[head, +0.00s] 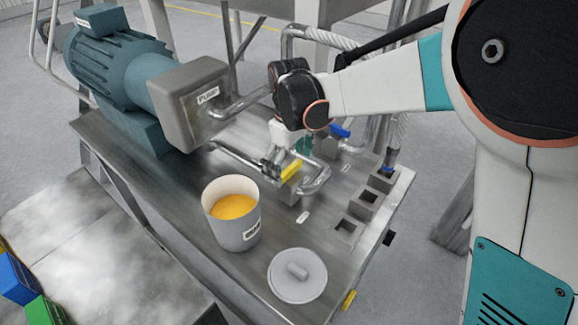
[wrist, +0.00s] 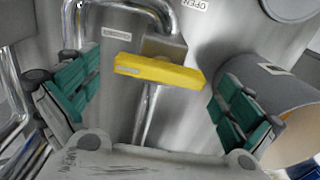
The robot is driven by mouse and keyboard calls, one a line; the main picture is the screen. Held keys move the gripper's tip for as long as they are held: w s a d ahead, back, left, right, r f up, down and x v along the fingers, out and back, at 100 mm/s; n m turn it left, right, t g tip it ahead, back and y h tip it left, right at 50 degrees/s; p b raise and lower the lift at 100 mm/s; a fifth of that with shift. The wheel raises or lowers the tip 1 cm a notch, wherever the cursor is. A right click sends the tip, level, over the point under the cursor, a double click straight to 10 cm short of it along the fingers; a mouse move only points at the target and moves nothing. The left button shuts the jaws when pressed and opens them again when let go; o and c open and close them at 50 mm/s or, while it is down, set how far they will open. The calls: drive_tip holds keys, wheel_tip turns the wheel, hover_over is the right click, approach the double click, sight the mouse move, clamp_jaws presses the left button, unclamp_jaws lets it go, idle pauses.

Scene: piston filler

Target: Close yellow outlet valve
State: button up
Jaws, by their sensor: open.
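The yellow outlet valve handle (wrist: 160,71) is a bar lying across its pipe in the wrist view, between and a little beyond the open fingers of my gripper (wrist: 165,105). Neither finger visibly touches it. In the head view the yellow handle (head: 292,171) sits on the pipework in the middle of the metal table, just below my gripper (head: 293,152). The gripper is mostly hidden by my own wrist there.
A container (head: 232,230) of orange contents stands close to the valve, with a grey lid (head: 297,276) lying nearby. A blue handle (head: 340,131) is behind the valve. The pump (head: 190,101) and its motor are at the left. Square sockets (head: 363,203) line the right side.

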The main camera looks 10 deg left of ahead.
sight(290, 168)
wheel_tip(290, 168, up, 11)
drive_tip(key=shift+r, duration=0.15)
drive_tip(key=shift+d, duration=0.1)
idle(0.3)
